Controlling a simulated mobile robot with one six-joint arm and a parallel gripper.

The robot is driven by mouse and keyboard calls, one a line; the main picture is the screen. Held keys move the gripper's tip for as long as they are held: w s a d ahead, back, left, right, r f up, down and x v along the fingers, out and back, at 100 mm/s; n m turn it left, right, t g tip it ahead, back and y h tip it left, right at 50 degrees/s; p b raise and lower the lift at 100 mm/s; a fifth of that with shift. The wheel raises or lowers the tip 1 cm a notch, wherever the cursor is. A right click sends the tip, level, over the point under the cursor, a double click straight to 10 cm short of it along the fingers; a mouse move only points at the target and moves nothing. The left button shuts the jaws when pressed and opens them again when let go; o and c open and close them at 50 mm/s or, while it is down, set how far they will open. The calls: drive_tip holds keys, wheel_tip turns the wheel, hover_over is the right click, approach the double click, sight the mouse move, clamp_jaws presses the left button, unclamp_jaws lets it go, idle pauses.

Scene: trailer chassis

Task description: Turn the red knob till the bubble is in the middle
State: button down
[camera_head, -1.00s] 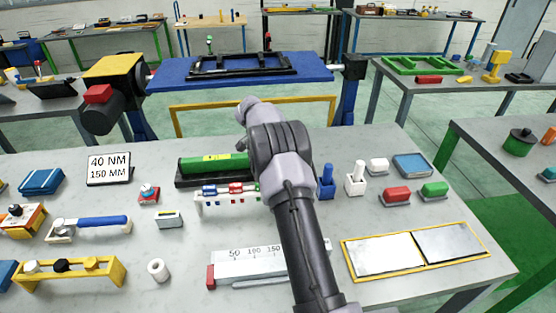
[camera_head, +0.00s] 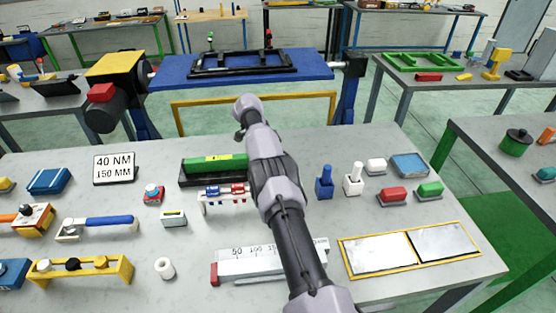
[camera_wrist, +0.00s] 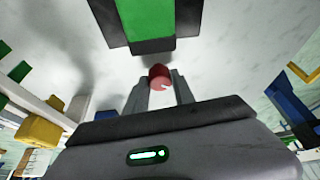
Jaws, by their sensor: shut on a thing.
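The green level (camera_head: 215,165) lies on its dark base on the workbench, left of my arm in the head view. A yellow-green vial window (camera_head: 219,157) shows on its top, too small to tell where the bubble stands. My arm hides its right end. In the wrist view the end of the green level (camera_wrist: 147,18) with its dark edge is at the top. The red knob (camera_wrist: 159,76) is just below it, between the fingers of my gripper (camera_wrist: 158,88). My gripper is shut on the knob. In the head view my arm hides the gripper and knob.
A rack of small red and blue parts (camera_head: 222,192) stands just in front of the level. A ruler block (camera_head: 262,262) lies nearer, partly behind my arm. Blue (camera_head: 325,182) and white (camera_head: 354,179) upright-handled pieces stand to the right.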

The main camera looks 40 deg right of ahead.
idle(0.4)
drive_tip(key=c, duration=1.1)
unclamp_jaws()
drive_tip(key=shift+o, duration=0.2)
wheel_tip(320, 180, up, 12)
drive_tip(key=n+t+y+p, duration=0.25)
drive_tip(key=n+p, duration=0.35)
drive_tip(key=n, duration=0.5)
drive_tip(key=s+a+r+n+t, duration=0.3)
drive_tip(key=s+r+n+t, duration=0.1)
drive_tip(key=s+n, duration=0.3)
drive_tip(key=shift+g, duration=0.25)
drive_tip(key=b+x, duration=0.1)
drive_tip(key=x, duration=0.4)
drive_tip(key=b+x, duration=0.1)
drive_tip(key=x, duration=0.5)
drive_tip(key=b+x, duration=0.1)
drive_tip(key=x, duration=0.5)
drive_tip(key=shift+w+d+f+b, duration=0.1)
drive_tip(key=shift+w+d+b, duration=0.1)
drive_tip(key=shift+d+b, duration=0.2)
